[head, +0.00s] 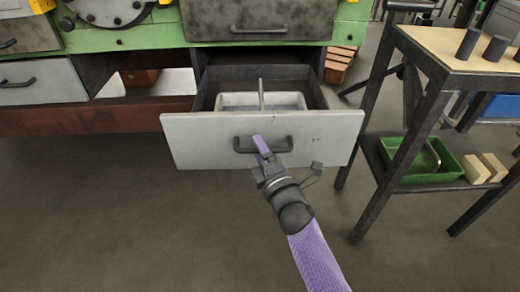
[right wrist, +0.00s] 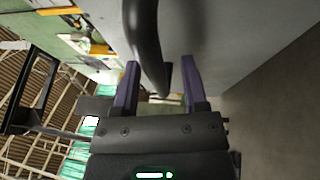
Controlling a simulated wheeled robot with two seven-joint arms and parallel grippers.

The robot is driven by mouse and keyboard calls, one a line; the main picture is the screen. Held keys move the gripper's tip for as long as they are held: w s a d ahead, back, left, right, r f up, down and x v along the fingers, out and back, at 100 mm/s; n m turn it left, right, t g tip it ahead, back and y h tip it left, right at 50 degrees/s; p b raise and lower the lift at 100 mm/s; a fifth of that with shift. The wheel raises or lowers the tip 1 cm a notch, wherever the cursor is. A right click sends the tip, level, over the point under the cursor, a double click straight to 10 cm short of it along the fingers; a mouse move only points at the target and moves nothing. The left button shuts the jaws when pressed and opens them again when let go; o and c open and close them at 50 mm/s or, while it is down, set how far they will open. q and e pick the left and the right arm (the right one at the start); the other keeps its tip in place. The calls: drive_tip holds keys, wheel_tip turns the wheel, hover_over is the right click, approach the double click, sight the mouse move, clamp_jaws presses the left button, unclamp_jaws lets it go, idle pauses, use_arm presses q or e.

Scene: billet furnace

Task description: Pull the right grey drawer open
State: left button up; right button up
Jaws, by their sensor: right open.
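The right grey drawer (head: 190,138) stands pulled out from under the green bench in the head view. A light divided tray (head: 235,100) shows inside it. Its dark bar handle (head: 284,146) is on the front panel. In the right wrist view the handle (right wrist: 145,40) reaches between the two open purple fingers (right wrist: 160,75). The fingers are apart; whether one touches the bar I cannot tell. My left gripper is out of view.
A dark metal table (head: 410,105) with grey cylinders on top stands close to the drawer's right side. Its lower shelf holds a green tray (head: 420,160) and pale blocks (head: 484,168). Another grey drawer (head: 40,82) is at left. The floor in front is clear.

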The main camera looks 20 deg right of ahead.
drive_tip(key=p+v, duration=0.3)
drive_tip(key=v, duration=0.7)
